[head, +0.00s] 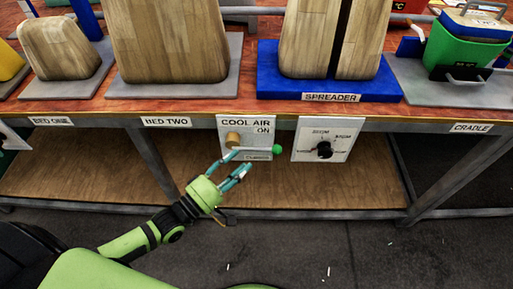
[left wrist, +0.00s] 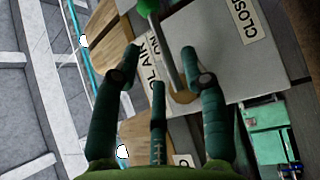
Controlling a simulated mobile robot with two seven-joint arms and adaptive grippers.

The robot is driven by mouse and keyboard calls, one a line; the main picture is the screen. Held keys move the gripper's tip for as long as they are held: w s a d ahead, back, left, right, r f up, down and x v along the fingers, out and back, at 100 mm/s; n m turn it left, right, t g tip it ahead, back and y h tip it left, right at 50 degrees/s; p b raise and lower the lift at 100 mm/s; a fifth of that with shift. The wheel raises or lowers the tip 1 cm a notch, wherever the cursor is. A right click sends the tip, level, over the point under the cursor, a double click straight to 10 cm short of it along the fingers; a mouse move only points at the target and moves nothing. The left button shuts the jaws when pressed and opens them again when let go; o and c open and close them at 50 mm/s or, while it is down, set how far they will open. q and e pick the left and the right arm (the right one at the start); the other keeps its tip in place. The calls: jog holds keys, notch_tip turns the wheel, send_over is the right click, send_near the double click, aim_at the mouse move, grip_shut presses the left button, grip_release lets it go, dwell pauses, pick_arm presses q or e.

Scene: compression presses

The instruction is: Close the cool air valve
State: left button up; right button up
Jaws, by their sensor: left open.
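The cool air valve panel (head: 262,139) is a pale plate on the table's front edge, with an ON label above and a CLOSED label (left wrist: 237,18) below. Its brass hub (head: 233,139) is at the panel's left. A lever with a green knob (head: 277,149) points right from the hub. My left gripper (head: 236,162) is open in front of the panel's lower part. In the left wrist view, the metal lever (left wrist: 168,55) shows between the spread fingers of my left gripper (left wrist: 160,58), with the green knob (left wrist: 148,6) beyond them. Contact cannot be told. My right gripper is not in view.
A dial panel (head: 341,151) is just right of the valve panel. Wooden blocks stand on the tabletop above, with the blue spreader base (head: 330,84) and a green bucket (head: 455,50) to the right. A table leg (head: 155,160) is left of the valve. The lower shelf (head: 300,187) looks clear.

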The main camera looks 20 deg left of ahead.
aim_at(255, 150)
pick_arm(q)
jog(key=shift+x, duration=3.5)
jog(key=shift+a, duration=0.1)
grip_shut()
